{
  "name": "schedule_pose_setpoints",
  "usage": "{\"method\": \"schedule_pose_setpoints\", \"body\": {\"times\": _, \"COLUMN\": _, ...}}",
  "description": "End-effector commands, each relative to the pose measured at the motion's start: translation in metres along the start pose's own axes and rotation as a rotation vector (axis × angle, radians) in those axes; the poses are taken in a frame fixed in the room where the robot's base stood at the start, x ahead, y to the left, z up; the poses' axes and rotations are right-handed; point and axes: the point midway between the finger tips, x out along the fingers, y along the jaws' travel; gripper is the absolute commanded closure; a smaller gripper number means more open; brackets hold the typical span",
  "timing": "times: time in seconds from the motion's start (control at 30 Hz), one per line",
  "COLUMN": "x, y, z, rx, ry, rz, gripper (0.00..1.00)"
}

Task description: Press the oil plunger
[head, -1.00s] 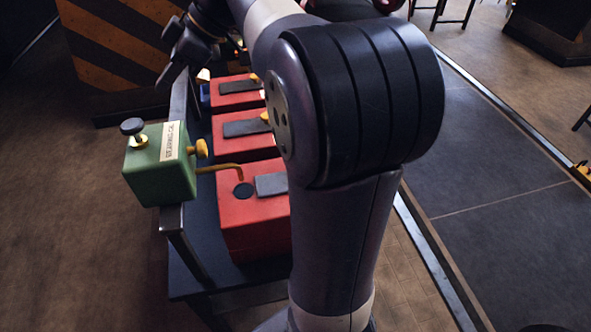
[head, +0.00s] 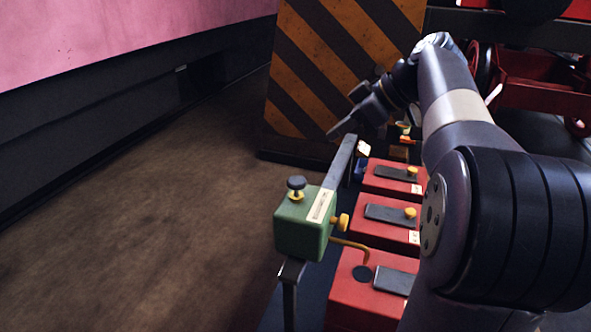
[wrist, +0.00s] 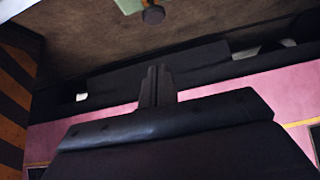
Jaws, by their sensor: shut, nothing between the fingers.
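The oil plunger is a black round knob (head: 297,182) on a brass collar, standing up from the top of a green oiler box (head: 300,232). The box is mounted on the near end of a dark rail and has a brass side knob and a bent brass spout (head: 352,246). My gripper (head: 342,128) is beyond the box, up and slightly right of the plunger in the head view, and apart from it. In the wrist view my gripper's fingers (wrist: 157,84) are together and empty. The plunger knob (wrist: 153,14) and part of the green box (wrist: 128,5) show at the top edge there.
Red boxes with dark lids (head: 390,218) stand in a row right of the rail (head: 341,165). A black-and-orange striped panel (head: 325,65) stands behind my gripper. A pink-sided body (head: 120,35) is at upper left. The floor left of the green box is clear.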

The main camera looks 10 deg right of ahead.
Motion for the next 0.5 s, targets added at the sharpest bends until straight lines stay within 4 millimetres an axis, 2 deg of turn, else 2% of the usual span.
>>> {"method": "schedule_pose_setpoints", "body": {"times": 0.27, "x": 0.005, "y": -0.001, "z": 0.0, "rx": -0.001, "ry": 0.0, "rz": -0.003, "gripper": 1.0}}
{"method": "schedule_pose_setpoints", "body": {"times": 0.37, "x": 0.015, "y": -0.001, "z": 0.0, "rx": -0.001, "ry": 0.0, "rz": -0.004, "gripper": 1.0}}
{"method": "schedule_pose_setpoints", "body": {"times": 0.5, "x": 0.041, "y": -0.001, "z": -0.001, "rx": -0.001, "ry": 0.0, "rz": -0.007, "gripper": 1.0}}
